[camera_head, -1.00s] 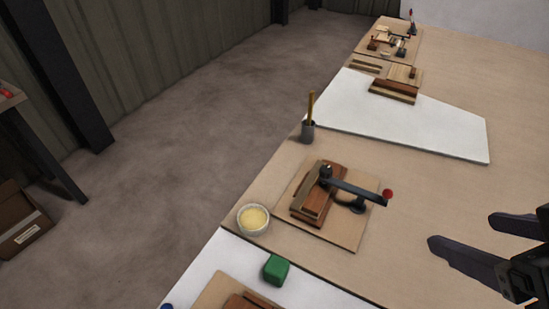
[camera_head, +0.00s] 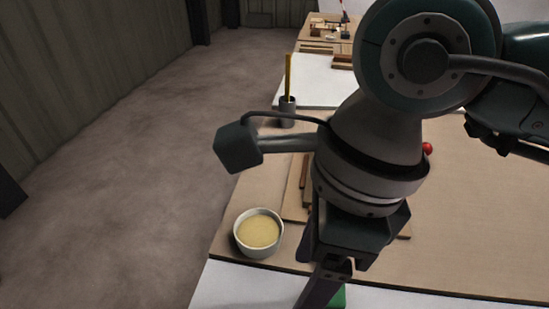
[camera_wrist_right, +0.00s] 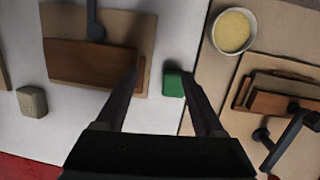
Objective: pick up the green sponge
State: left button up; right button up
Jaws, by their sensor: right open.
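The green sponge (camera_wrist_right: 173,84) is a small block on the white surface in the right wrist view. It lies between my right gripper's fingers as seen there, closer to the right finger; I cannot tell whether they touch it. My right gripper (camera_wrist_right: 160,74) is open and empty. In the head view my right arm reaches in from the right and its fingers point down at the bottom edge. Only a sliver of the sponge (camera_head: 338,298) shows there, behind a finger. My left gripper is not in view.
A bowl of yellowish contents (camera_head: 258,231) stands left of my right gripper. A cup with a yellow stick (camera_head: 287,110) stands farther back. The wrist view shows boards with brown wooden blocks (camera_wrist_right: 90,64) on both sides and a small grey-beige block (camera_wrist_right: 32,101).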

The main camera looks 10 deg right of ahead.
aim_at(338, 301)
jog(key=d, duration=0.1)
jog(key=w+d+f+h, duration=0.1)
jog(key=d+h, duration=0.1)
jog(key=d, duration=0.1)
jog(key=shift+w+f, duration=0.3)
jog(key=shift+f, duration=0.05)
notch_tip(338, 301, down, 4)
jog(key=shift+s+r+b, duration=0.1)
jog(key=shift+r+b, duration=0.15)
jog(key=shift+b, duration=0.15)
notch_tip(338, 301, down, 6)
jog(key=shift+a+r+b, duration=0.1)
jog(key=shift+a+b, duration=0.05)
jog(key=shift+b, duration=0.35)
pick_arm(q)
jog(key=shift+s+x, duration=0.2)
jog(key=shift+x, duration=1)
pick_arm(e)
jog(key=shift+c, duration=0.3)
jog(key=c, duration=1)
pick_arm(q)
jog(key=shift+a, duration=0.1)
pick_arm(e)
jog(key=shift+c, duration=0.2)
jog(key=shift+r, duration=0.15)
